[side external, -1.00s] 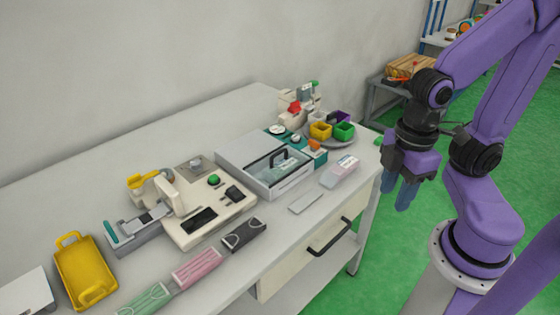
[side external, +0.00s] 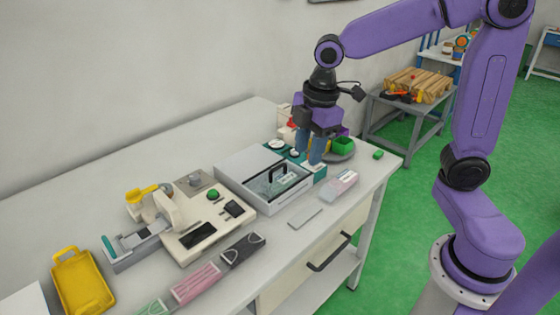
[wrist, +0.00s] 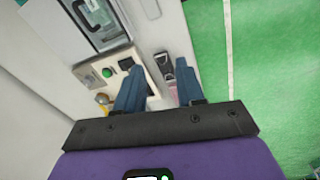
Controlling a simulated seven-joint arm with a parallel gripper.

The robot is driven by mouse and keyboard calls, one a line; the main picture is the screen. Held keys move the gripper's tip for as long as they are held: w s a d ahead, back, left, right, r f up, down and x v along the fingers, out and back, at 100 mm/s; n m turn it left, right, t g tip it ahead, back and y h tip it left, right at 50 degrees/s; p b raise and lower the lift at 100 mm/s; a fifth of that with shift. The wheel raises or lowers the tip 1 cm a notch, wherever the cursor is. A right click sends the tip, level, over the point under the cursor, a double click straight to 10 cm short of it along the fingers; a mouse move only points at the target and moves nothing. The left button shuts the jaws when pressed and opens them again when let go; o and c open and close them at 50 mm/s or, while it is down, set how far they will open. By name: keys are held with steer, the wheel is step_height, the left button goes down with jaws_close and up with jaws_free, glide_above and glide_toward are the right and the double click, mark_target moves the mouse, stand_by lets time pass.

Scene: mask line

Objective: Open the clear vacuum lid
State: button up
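The vacuum unit is a pale grey box (side external: 236,168) on the bench with a clear lid (side external: 262,190) set in its top. A black bar handle (side external: 283,176) stands on the lid. The lid with its handle also shows at the upper left of the wrist view (wrist: 103,38). My gripper (side external: 309,160) is in the air over the back right of the bench, to the right of the handle and apart from it. Its blue fingers are spread with nothing between them, as the wrist view (wrist: 160,75) shows.
A sealing machine (side external: 205,232) with a green button stands left of the vacuum unit. Mask packs (side external: 196,283) lie along the front edge. Bins, partly hidden, stand behind my gripper.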

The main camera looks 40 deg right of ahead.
steer(key=r+n+t, duration=0.1)
steer(key=n, duration=0.1)
glide_above(279, 166)
steer(key=s, duration=0.4)
steer(key=shift+h, duration=0.3)
steer(key=w+f, duration=0.1)
steer(key=f, duration=0.4)
steer(key=w+f, duration=0.1)
steer(key=f, duration=0.5)
steer(key=w+f, duration=0.1)
steer(key=f, duration=0.4)
steer(key=shift+w+f, duration=0.35)
jaws_close()
